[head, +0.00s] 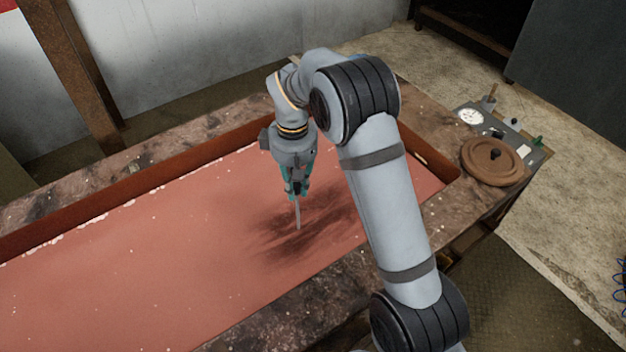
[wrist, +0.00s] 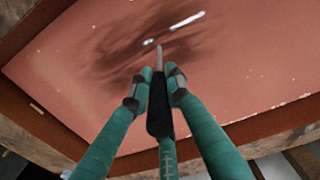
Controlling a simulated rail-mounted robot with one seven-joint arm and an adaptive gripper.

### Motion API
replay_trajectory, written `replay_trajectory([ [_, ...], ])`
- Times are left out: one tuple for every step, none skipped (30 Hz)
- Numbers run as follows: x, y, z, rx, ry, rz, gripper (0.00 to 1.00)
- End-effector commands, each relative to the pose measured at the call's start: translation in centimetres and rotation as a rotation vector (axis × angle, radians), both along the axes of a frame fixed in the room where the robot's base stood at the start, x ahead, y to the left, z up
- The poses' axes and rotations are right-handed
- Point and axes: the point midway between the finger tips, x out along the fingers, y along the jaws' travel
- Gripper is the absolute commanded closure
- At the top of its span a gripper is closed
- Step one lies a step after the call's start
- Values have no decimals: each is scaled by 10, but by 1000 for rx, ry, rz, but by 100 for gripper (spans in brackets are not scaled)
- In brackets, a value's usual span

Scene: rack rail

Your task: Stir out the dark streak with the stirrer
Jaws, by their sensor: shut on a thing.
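My gripper (head: 297,188) is shut on the stirrer (head: 298,215), which points down at the reddish liquid in the long trough (head: 120,190). The dark streak (head: 325,228) is a smeared patch in the right part of the liquid, around and to the right of the rod's tip. It also shows in the wrist view (wrist: 125,55). Whether the tip is under the surface I cannot tell.
The trough has a rusty inner wall (head: 160,165) and a wide stained rim (head: 190,135). The left part of the liquid is clear.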

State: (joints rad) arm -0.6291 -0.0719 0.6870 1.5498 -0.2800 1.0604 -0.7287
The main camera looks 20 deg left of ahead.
Motion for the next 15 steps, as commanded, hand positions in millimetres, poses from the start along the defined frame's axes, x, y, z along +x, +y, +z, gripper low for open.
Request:
replay_trajectory([
  [-8, 7, -2, 0, 0, 4, 100],
  [-12, 10, -2, 0, 0, 5, 100],
  [-17, 14, -1, 1, 0, 4, 100],
  [-20, 17, -1, 1, 0, 3, 100],
  [-24, 20, -1, 1, 0, 3, 100],
  [-28, 24, -1, 1, 0, 3, 100],
  [-31, 27, -1, 0, 0, 3, 100],
  [-34, 29, -1, 0, 0, 2, 100],
  [-36, 31, -1, 0, 0, 2, 100],
  [-37, 31, 0, 0, 0, 1, 100],
  [-38, 32, 0, 0, 0, 0, 100],
  [-38, 32, 0, 0, 0, -1, 100],
  [-38, 32, 0, 0, 0, -2, 100],
  [-36, 30, 1, 0, 0, -3, 100],
  [-33, 28, 1, 0, 0, -3, 100],
])
